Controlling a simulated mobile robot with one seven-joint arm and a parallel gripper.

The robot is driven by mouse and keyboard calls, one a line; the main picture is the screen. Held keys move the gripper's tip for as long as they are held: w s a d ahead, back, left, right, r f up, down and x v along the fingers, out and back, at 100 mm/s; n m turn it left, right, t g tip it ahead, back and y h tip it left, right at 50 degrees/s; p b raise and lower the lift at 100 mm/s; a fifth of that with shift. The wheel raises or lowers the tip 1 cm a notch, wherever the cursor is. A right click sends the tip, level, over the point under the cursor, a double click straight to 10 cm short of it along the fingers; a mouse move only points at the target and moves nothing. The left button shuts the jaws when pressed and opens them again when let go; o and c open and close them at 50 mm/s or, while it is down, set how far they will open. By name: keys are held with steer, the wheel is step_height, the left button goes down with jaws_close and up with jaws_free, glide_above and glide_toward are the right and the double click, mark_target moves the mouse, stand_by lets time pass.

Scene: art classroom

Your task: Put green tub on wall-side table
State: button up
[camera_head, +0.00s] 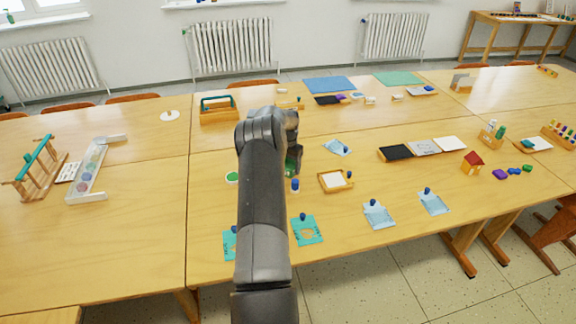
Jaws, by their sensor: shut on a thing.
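My arm reaches forward over the near tables, and its end hides most of my gripper (295,146). A dark green tub (292,164) shows at the gripper, just right of the arm. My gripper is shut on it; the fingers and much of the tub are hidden. Whether the tub touches the tabletop cannot be told. A wooden table (535,19) stands against the wall at the far right, with small items on it. The joined tables in front include a back row (430,105) nearer the radiators.
A small round green-topped item (232,178) and a blue-capped bottle (295,185) stand near the arm. A wooden caddy (219,110), blue mat (329,85) and green mat (399,79) lie at the back.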

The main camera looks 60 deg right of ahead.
steer(key=shift+f, duration=0.1)
steer(key=o, duration=1)
step_height(320, 180, up, 12)
steer(key=shift+r, duration=0.15)
